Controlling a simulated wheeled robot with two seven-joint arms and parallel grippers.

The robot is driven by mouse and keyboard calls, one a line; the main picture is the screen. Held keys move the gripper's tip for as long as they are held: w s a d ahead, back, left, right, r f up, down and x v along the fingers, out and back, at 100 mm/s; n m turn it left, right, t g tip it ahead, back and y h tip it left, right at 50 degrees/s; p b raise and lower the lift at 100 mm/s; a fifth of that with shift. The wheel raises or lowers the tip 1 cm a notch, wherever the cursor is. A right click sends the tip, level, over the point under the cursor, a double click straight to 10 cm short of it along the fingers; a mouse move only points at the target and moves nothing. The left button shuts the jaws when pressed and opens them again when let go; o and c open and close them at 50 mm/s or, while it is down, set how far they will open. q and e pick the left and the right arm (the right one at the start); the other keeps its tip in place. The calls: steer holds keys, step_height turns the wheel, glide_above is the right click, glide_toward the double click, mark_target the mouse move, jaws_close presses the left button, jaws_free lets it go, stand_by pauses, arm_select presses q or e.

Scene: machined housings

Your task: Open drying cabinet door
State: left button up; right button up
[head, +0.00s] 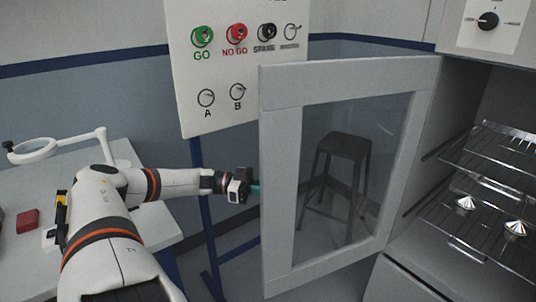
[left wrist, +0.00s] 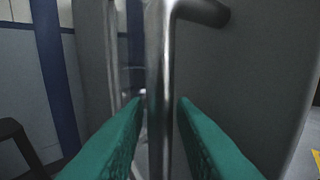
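The drying cabinet door (head: 279,180), a pale frame around a glass pane, stands swung wide open to the left of the cabinet (head: 405,170). My left gripper (head: 256,189) is at the door's free edge, its green fingertips partly hidden behind the door. In the left wrist view, the metal bar handle (left wrist: 158,60) runs upright between the two green fingers of this gripper (left wrist: 160,103). The fingers are apart, with a narrow gap visible on each side of the bar. My right gripper is in no view.
Wire racks (head: 500,150) inside the cabinet hold shiny cone-shaped parts (head: 466,203). A stool (head: 345,150) shows through the glass. A sign board (head: 225,80) on blue posts stands behind my left arm. A table (head: 140,215) with a magnifier (head: 35,151) is at left.

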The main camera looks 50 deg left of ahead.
arm_select(q)
steer(key=shift+o, duration=0.4)
steer(key=shift+w, duration=0.15)
steer(key=p+v, duration=0.1)
steer(key=v, duration=1.1)
steer(key=shift+p, duration=0.3)
steer(key=shift+d+r, duration=0.1)
